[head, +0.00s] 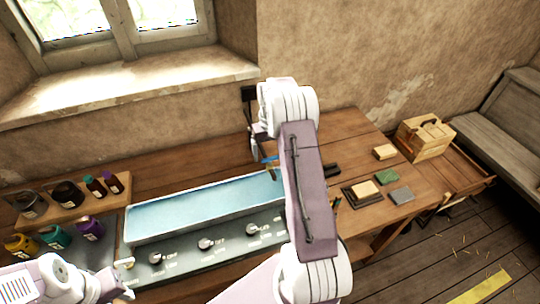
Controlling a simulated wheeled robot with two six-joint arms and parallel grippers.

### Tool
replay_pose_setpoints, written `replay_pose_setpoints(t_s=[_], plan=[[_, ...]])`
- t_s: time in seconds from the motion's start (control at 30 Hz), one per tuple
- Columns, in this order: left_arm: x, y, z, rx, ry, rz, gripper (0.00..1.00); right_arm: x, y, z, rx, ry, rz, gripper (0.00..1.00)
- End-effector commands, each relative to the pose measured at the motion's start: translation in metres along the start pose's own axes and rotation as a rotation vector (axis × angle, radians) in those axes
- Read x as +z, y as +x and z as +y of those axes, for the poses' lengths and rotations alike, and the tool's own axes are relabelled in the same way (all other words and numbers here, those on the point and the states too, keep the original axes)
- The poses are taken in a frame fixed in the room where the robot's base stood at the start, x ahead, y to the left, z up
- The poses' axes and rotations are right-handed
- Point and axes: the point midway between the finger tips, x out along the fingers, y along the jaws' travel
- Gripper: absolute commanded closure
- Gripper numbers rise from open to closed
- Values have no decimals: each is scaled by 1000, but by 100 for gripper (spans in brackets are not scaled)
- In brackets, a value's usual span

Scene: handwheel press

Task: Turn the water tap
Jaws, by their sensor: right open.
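A small blue and brass-coloured piece (269,164), which looks like part of the water tap, shows at the back right of the long water-filled basin (128,226). Most of it is hidden behind my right arm, which crosses the middle of the head view. My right gripper (257,151) is at the wall side of the bench, just above and left of this piece. It is open; whether it touches the piece I cannot tell. My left gripper (124,279) is low at the left, by the basin's front left corner; its fingers are too unclear to judge.
Several knobs, one of them this knob (206,244), line the basin's front panel. Bottles and jars stand on a wooden rack (72,205) and tray at the left. Blocks, a green sponge-like piece (387,177) and a wooden box (424,138) lie at the right.

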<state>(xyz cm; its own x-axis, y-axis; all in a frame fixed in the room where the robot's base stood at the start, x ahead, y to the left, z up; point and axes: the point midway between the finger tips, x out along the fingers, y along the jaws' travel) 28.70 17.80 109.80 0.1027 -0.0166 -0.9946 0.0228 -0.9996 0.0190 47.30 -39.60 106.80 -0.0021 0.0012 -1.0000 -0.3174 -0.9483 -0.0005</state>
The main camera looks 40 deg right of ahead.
Motion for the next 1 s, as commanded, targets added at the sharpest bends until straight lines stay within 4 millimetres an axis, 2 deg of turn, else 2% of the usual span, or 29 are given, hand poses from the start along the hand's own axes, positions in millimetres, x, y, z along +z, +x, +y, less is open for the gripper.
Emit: replay_pose_setpoints(t_s=[0.2,0.4,0.93,1.0], plan=[[1,12,0,0,0,0,64,-1,-48,0,1,1,6,15],[1,13,0,0,0,0,64,0,-73,0,0,1,2,15],[1,12,0,0,0,0,64,0,-76,0,0,0,0,15],[2,15,0,0,0,0,64,-1,-74,-7,0,-16,2,15]])
